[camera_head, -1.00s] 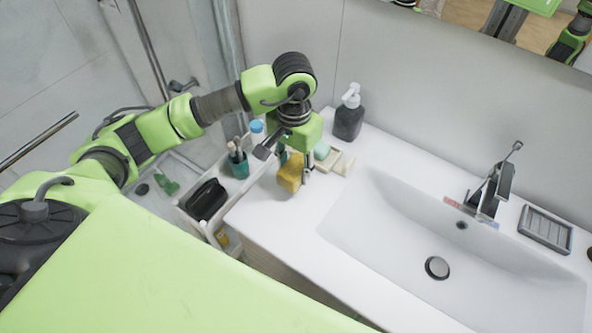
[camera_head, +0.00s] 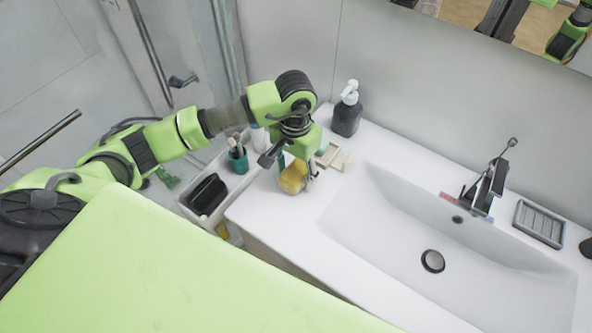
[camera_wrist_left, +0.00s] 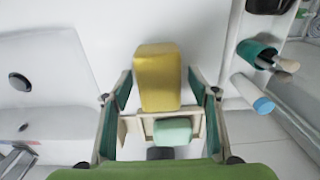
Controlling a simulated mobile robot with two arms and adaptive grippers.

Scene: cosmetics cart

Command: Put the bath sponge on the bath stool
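The bath sponge (camera_head: 293,179) is a yellow block on the white counter left of the sink. It shows large in the left wrist view (camera_wrist_left: 158,80). My left gripper (camera_head: 297,177) is over the sponge, pointing down. In the left wrist view my left gripper (camera_wrist_left: 160,88) is open, with one finger on each side of the sponge and narrow gaps between. My right gripper is not in view. I see no bath stool in these frames.
A wooden tray (camera_wrist_left: 130,128) with a pale green soap (camera_wrist_left: 172,131) sits close to the sponge. A dark soap dispenser (camera_head: 346,118) stands behind. The sink (camera_head: 400,250) is at right. A caddy with a teal cup (camera_head: 238,160) and black item (camera_head: 208,194) is left.

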